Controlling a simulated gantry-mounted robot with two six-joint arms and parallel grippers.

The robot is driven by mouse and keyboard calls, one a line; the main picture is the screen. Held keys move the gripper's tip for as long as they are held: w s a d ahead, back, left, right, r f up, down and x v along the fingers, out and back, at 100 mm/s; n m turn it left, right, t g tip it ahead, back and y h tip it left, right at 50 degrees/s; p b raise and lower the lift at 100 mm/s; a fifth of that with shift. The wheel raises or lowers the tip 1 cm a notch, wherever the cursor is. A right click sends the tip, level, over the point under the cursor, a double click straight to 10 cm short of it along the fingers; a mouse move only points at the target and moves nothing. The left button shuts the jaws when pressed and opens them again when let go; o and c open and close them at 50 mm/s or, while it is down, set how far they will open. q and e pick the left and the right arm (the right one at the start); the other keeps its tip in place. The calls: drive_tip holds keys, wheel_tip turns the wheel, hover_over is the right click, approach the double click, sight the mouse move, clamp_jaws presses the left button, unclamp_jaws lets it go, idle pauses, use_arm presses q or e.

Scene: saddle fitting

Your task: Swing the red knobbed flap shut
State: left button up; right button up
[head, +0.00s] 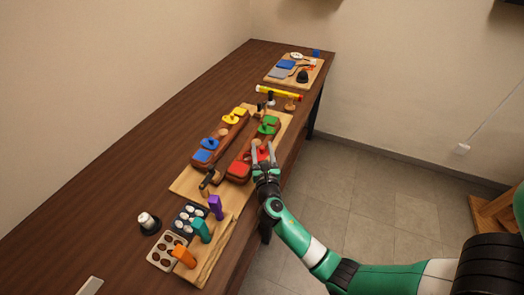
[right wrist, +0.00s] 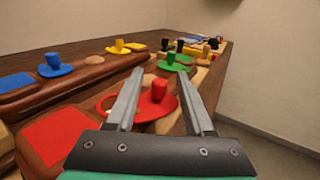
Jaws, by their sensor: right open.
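The red knobbed flap (right wrist: 157,102) is a flat round disc with an upright red knob, on a dark wooden block. A square red patch (right wrist: 58,136) lies apart from it, to its left in the right wrist view. In the head view the red flap (head: 262,156) is partly hidden by my right gripper (head: 263,145). In the right wrist view my right gripper (right wrist: 161,72) is open, its fingers reaching out on either side of the red knob. The knob appears between them with gaps on both sides. My left gripper is out of view.
Green (head: 267,125), yellow (head: 235,117) and blue (head: 209,143) knobbed flaps are close by on the same board. Colored pegs (head: 201,230) and trays stand nearer the front. A red-yellow bar (head: 279,93) lies beyond. The table's left part is clear.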

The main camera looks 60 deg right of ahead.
drive_tip(key=shift+w+d, duration=0.15)
drive_tip(key=shift+d, duration=0.1)
clamp_jaws()
